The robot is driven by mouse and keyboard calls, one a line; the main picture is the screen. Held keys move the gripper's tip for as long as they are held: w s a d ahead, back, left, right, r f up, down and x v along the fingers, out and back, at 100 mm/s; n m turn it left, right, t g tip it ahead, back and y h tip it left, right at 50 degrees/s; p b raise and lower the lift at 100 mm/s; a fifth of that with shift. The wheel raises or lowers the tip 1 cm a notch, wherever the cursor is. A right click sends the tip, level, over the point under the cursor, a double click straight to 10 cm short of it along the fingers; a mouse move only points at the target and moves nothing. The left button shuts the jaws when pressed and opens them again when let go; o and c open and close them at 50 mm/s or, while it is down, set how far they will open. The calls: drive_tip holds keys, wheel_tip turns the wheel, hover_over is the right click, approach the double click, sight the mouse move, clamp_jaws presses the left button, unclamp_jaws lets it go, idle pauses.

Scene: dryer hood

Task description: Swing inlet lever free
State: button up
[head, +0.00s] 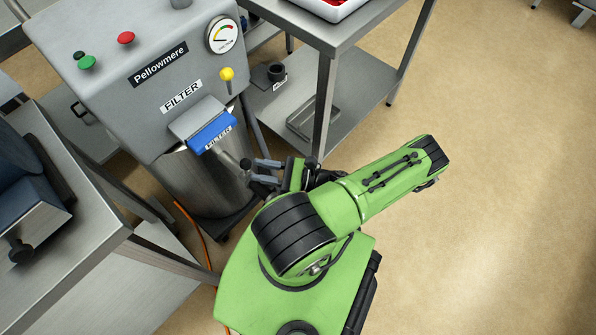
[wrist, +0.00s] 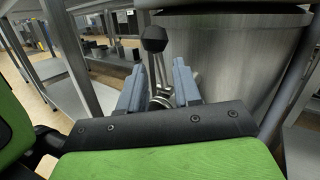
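A lever with a black ball knob (wrist: 154,40) stands up in front of my gripper in the wrist view. Its metal rod runs down between the two grey fingers to a round pivot fitting. In the head view, the knob (head: 245,164) is just beyond the fingertips, beside the steel drum of the filter machine. My gripper (head: 256,172) is open, with a finger on either side of the rod. In the wrist view, gaps show between the rod and the fingers of my gripper (wrist: 159,75). I cannot tell whether either finger touches the lever lower down.
The grey Pellowmere filter machine (head: 150,75) has a blue-fronted filter drawer (head: 212,131) and a yellow knob (head: 227,74). A steel table (head: 65,210) stands at left, a shelved table (head: 335,38) at upper right. An orange cable (head: 196,232) runs along the floor. Floor at right is clear.

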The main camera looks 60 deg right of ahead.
drive_tip(key=v, duration=1.1)
drive_tip(key=shift+s, duration=0.15)
